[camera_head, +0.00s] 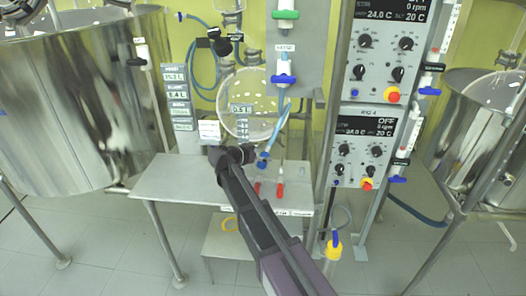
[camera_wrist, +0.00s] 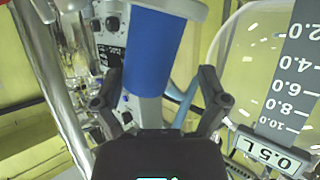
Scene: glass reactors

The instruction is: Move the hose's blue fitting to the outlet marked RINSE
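A light-blue hose (camera_head: 276,126) hangs below a blue-handled valve (camera_head: 284,79) on the grey panel. Its lower end carries a blue fitting (camera_head: 263,162), just right of my gripper (camera_head: 236,155). In the wrist view, a large blue cylinder with a pale lower part, apparently the blue fitting (camera_wrist: 152,50), stands between the fingers of my gripper (camera_wrist: 160,76). The fingers are spread, with a visible gap on both sides. A green-handled valve (camera_head: 285,15) is higher on the panel. The labels are too small to read, so I cannot tell which outlet is marked RINSE.
A glass vessel (camera_head: 250,100) marked 0.5 L hangs behind my gripper. A steel table (camera_head: 170,185) is below, with red-handled tools (camera_head: 280,190) on it. Control boxes (camera_head: 370,145) stand right. Large steel tanks (camera_head: 60,110) flank the scene. A yellow fitting (camera_head: 333,246) hangs low.

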